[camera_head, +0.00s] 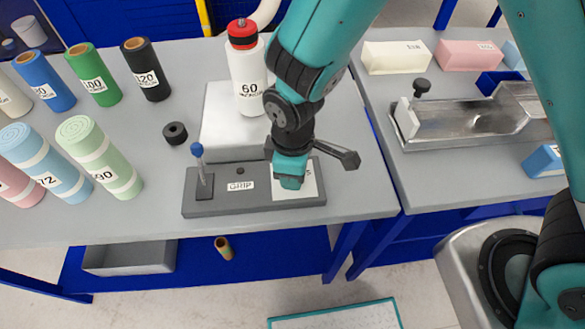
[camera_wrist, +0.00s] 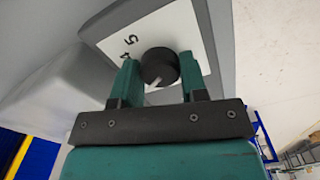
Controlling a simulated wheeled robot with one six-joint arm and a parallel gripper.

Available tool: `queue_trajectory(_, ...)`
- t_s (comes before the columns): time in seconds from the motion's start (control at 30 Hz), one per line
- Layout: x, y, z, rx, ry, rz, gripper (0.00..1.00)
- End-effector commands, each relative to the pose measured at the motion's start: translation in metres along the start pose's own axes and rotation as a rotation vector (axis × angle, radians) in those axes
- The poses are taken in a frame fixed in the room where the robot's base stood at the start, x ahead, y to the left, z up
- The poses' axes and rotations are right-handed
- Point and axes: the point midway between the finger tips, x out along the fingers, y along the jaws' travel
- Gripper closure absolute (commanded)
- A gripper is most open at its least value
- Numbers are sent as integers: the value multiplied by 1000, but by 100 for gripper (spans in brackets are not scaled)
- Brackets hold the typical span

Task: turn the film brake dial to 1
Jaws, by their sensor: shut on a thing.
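The film brake dial (camera_wrist: 160,64) is a round black knob with a white pointer mark, seen in the wrist view. It sits on a white scale label (camera_wrist: 110,43), where a 5 and a 4 show; the other numbers are hidden. My gripper (camera_wrist: 158,72) is shut on the dial, one teal finger on each side. The pointer mark faces the gripper's palm. In the head view my gripper (camera_head: 290,174) is over the right end of the dark grey base (camera_head: 228,207), covering the dial. Part of the white label (camera_head: 309,182) shows beside it.
The base also carries a blue-topped post (camera_head: 199,164) and a GRIP label (camera_head: 240,186). A black ring (camera_head: 175,133) and several foam rolls lie left. A metal trough (camera_head: 470,120) is right.

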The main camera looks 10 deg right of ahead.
Motion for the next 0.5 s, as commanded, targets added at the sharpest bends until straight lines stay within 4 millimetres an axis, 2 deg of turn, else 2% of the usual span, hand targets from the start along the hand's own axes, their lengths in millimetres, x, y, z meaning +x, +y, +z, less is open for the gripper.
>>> queue_trajectory(0.5, -2, 1, -1, -469, 4, 4, 84)
